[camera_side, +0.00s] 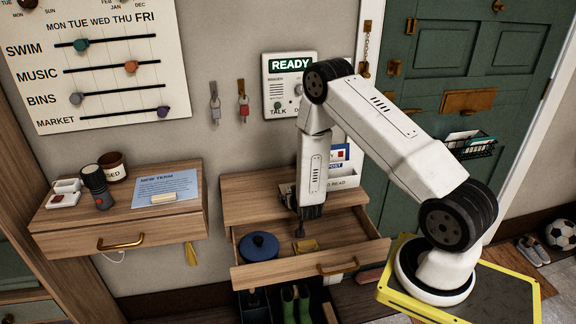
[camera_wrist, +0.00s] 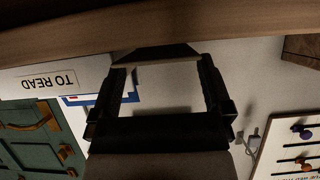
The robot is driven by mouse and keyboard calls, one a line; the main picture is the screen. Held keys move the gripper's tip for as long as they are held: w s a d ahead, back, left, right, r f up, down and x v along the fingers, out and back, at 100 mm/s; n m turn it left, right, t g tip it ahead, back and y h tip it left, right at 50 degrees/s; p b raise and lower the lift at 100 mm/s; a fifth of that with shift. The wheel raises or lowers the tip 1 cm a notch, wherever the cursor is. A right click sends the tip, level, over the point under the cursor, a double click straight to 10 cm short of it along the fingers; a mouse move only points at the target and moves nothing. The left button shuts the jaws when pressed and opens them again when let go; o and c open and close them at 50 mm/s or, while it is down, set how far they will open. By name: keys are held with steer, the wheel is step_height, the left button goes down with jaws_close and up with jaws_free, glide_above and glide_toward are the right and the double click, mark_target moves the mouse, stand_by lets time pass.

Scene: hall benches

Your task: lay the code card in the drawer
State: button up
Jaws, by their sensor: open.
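The drawer (camera_side: 262,272) is pulled open under the right-hand wooden cabinet in the side view. I cannot tell whether the yellow piece is the code card; no other thing is clearly marked as that card. My gripper (camera_side: 300,233) hangs over the drawer, just above and beside the yellow piece. In the wrist view my gripper (camera_wrist: 165,82) has its two fingers wide apart, with nothing visibly held between them.
A white "TO READ" holder (camera_side: 345,176) stands on the cabinet behind my arm; it also shows upside down in the wrist view (camera_wrist: 52,82). Boots stand below the drawer.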

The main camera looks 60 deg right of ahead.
steer(key=v, duration=0.6)
steer(key=shift+w+r, duration=0.1)
steer(key=shift+w, duration=0.05)
stand_by(0.5)
steer(key=a+r+n+g+y, duration=0.2)
steer(key=a+r+n+y, duration=0.45)
steer(key=a, duration=0.65)
steer(key=s+a+r+n+g+y, duration=0.2)
steer(key=s+a+r+g, duration=0.2)
steer(key=s+a+r, duration=0.2)
steer(key=s+r, duration=0.2)
steer(key=s, duration=0.2)
steer(key=shift+r, duration=0.35)
steer(key=shift+s+a+n, duration=0.1)
steer(key=shift+a+n, duration=0.05)
steer(key=shift+n, duration=0.1)
